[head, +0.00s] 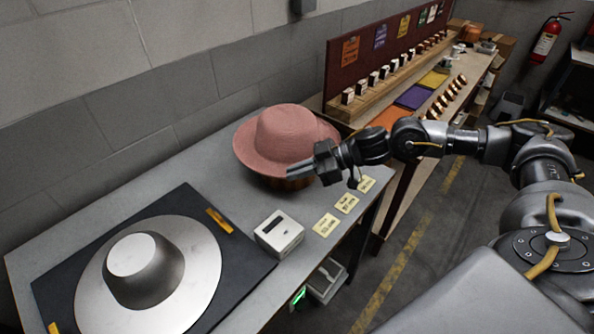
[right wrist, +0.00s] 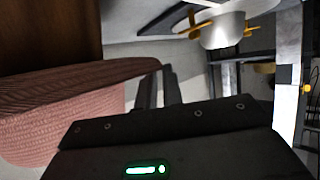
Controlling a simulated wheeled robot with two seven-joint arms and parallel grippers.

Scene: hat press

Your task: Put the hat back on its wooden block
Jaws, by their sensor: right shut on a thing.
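The pink hat (head: 283,133) is over the wooden block (head: 290,184) at the back right of the grey table, crown up. The block shows only as a brown strip under the brim; I cannot tell whether the hat is fully seated. My right gripper (head: 302,171) is at the brim's front right edge, shut on the brim. In the right wrist view the brim (right wrist: 70,105) runs from the left to the fingers (right wrist: 160,88), with the brown block (right wrist: 50,35) beside it. My left gripper is not in view.
A silver hat-shaped metal form (head: 196,262) sits on a black mat (head: 60,285) at the front left. A white box (head: 279,233) and yellow cards (head: 326,224) lie near the table's right edge. A second bench (head: 405,120) with small items stands behind.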

